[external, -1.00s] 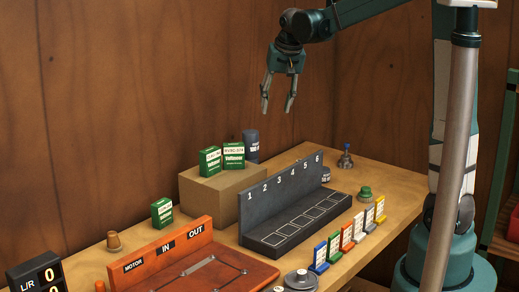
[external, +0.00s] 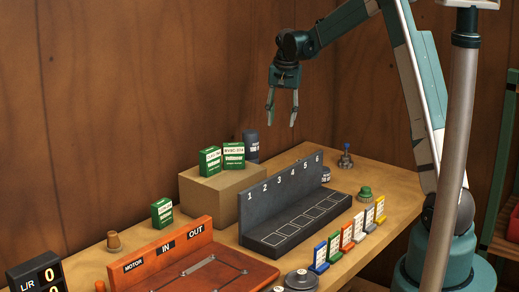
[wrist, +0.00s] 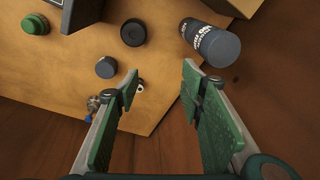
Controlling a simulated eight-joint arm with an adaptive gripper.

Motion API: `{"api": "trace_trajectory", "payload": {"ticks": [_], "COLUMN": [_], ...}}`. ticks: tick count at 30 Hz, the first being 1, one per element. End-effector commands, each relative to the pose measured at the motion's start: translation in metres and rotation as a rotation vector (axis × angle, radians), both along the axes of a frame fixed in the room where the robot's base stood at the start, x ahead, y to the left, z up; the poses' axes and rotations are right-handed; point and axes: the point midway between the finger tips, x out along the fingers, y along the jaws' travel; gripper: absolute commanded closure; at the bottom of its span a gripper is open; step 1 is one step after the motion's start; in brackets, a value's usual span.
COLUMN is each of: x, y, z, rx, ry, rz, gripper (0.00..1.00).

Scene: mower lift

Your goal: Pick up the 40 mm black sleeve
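My gripper (external: 281,121) is open and empty, pointing down in the air above the back of the bench; it also shows in the wrist view (wrist: 163,88). Three dark cylinders show in the wrist view. A tall one with white lettering (wrist: 217,47) is beyond the right finger. Two short ones (wrist: 133,32) (wrist: 106,67) stand on the bench beyond the left finger. In the external view the tall one (external: 251,146) stands behind the cardboard box, and one short one (external: 326,174) shows at the rack's right end. I cannot read which is 40 mm.
A dark numbered rack (external: 290,222) stands mid-bench, beside the cardboard box (external: 215,198) carrying green cartons (external: 233,155). A blue-topped fitting (external: 345,157) and a green knob (external: 365,194) stand at right. Coloured cards (external: 346,232) line the front. The wooden wall is close behind.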

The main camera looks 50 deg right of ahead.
Motion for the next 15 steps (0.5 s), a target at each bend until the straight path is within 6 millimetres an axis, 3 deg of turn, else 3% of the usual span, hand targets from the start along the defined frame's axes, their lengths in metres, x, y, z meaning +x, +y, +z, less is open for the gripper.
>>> {"api": "trace_trajectory", "payload": {"ticks": [15], "x": [0.026], "y": [-0.094], "z": [-0.091], "rx": [0.048], "ry": [0.065], "rz": [-0.186], "gripper": [0.61]}}
